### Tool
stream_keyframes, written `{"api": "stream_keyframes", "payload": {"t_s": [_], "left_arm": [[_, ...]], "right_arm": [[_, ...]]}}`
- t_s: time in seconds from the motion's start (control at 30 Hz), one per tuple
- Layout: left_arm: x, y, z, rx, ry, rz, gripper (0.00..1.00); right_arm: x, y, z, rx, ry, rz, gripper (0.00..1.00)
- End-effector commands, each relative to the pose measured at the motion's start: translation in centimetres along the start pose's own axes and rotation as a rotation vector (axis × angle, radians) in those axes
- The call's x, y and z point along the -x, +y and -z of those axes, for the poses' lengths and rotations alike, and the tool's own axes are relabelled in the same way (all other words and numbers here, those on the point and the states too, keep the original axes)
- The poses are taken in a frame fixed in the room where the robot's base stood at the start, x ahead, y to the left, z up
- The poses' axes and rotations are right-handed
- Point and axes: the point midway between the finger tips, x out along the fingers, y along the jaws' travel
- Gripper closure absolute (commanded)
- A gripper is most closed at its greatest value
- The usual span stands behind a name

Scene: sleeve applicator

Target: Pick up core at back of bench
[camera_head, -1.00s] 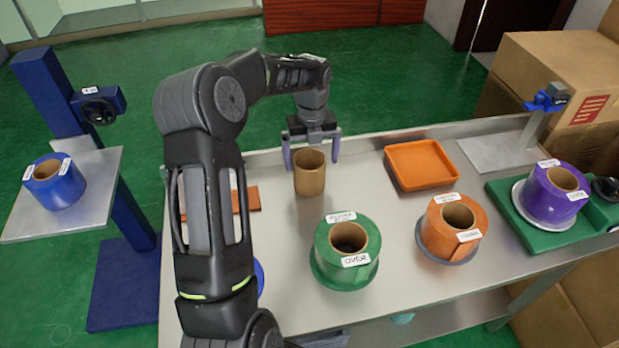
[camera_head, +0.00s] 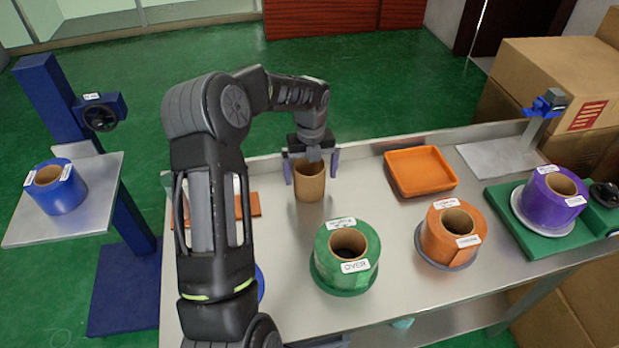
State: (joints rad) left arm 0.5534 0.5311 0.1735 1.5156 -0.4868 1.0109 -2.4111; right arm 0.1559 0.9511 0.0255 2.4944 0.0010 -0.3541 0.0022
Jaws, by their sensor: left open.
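The core (camera_head: 310,186), a plain brown cardboard tube, stands upright near the back edge of the metal bench (camera_head: 285,290). My left gripper (camera_head: 311,170) is above and around it, pointing down. Its two fingers are open, one on each side of the core's upper part, and its palm is over the core's rim. Whether a finger touches the core I cannot tell. My right gripper is not in view.
On the bench are a green roll (camera_head: 345,278), an orange roll (camera_head: 447,258), a purple roll (camera_head: 550,196) on a green stand and an orange tray (camera_head: 421,166). A blue roll (camera_head: 60,200) sits on a blue lift's platform at left. Cardboard boxes stand at right.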

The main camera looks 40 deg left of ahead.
Motion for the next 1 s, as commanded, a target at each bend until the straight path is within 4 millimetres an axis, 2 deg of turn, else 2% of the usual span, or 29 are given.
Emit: {"api": "stream_keyframes", "payload": {"t_s": [0.2, 0.33, 0.93, 1.0], "left_arm": [[-3.1, 0.3, 0.1, -0.001, 0.004, -0.002, 0.00], [-4.2, 0.3, 0.1, 0.000, 0.002, -0.001, 0.00], [-4.3, 0.3, 0.0, 0.000, 0.000, 0.000, 0.00], [-4.3, 0.3, 0.0, 0.000, 0.000, 0.000, 0.06]], "right_arm": [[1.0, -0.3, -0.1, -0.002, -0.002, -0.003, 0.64], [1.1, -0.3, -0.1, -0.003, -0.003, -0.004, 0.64], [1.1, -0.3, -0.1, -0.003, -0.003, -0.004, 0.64], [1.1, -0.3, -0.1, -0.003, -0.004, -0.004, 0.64]]}}
